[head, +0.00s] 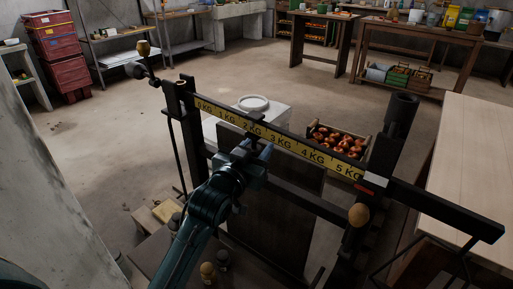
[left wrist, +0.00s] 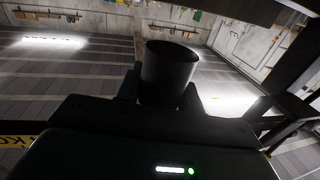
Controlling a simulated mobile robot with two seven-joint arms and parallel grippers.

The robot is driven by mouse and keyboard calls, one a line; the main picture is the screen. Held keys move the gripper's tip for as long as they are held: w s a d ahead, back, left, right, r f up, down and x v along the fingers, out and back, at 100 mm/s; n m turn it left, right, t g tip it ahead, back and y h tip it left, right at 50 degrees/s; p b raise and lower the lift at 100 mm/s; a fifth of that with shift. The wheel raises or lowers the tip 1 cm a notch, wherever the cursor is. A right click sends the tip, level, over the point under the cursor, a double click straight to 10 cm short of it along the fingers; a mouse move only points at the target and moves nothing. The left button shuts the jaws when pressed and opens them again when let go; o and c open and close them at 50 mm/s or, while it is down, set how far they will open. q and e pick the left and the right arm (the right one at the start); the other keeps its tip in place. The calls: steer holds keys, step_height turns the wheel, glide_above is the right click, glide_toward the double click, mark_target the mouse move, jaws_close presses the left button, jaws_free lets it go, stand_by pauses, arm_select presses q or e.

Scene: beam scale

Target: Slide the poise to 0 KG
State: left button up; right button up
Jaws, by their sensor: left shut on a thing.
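The beam scale's dark beam (head: 430,205) runs from upper left to lower right in the head view. It carries a yellow strip (head: 315,154) marked in KG, low numbers at the left and 5 KG at the right. My left gripper (head: 256,151) is at the beam near the 2 to 3 KG marks, shut on the dark poise (head: 254,122), most of which it hides. In the left wrist view a dark cylinder, seemingly part of the poise (left wrist: 167,72), stands between the fingers. My right gripper is not in view.
A dark upright cylinder (head: 401,112) stands behind the beam's right part. A crate of red fruit (head: 338,144) and a white container (head: 254,104) are behind the scale. A pale tabletop (head: 477,150) is at the right. The strip left of my gripper looks clear.

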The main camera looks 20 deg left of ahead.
arm_select(q)
jaws_close()
steer(key=w+a+p, duration=0.1)
steer(key=w+a, duration=0.1)
steer(key=a, duration=0.5)
steer(key=w+a+r+p, duration=0.1)
steer(key=w+a, duration=0.2)
steer(key=a, duration=0.3)
steer(key=shift+a, duration=0.35)
steer(key=o, duration=1)
jaws_free()
steer(key=shift+a, duration=0.1)
steer(key=shift+o, duration=0.5)
steer(key=shift+s+f, duration=0.1)
steer(key=shift+s, duration=0.05)
